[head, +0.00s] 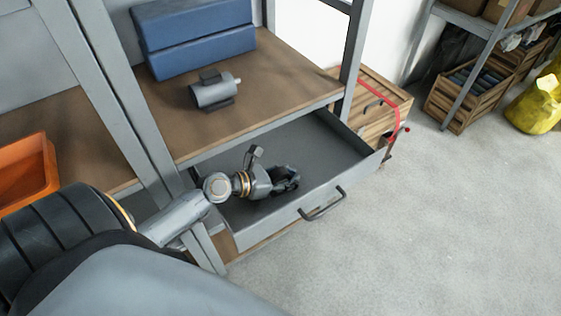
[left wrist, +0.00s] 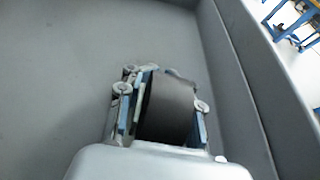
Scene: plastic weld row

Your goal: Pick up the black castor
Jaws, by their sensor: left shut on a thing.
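The black castor (left wrist: 168,108) shows in the left wrist view as a dark, rounded wheel between the two fingers. My left gripper (head: 287,180) is shut on it, inside the open grey drawer (head: 330,135). In the head view the castor is hard to tell apart from the dark fingers. The left wrist view shows the gripper (left wrist: 160,105) with a finger on each side of the castor. I cannot tell whether the castor touches the drawer floor. My right gripper is not in view.
The drawer's front wall with its handle (head: 322,204) stands close to the gripper. A grey motor (head: 212,91) and blue cases (head: 195,40) sit on the shelf above. An orange bin (head: 28,175) is at the left. Wooden crates and open floor lie to the right.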

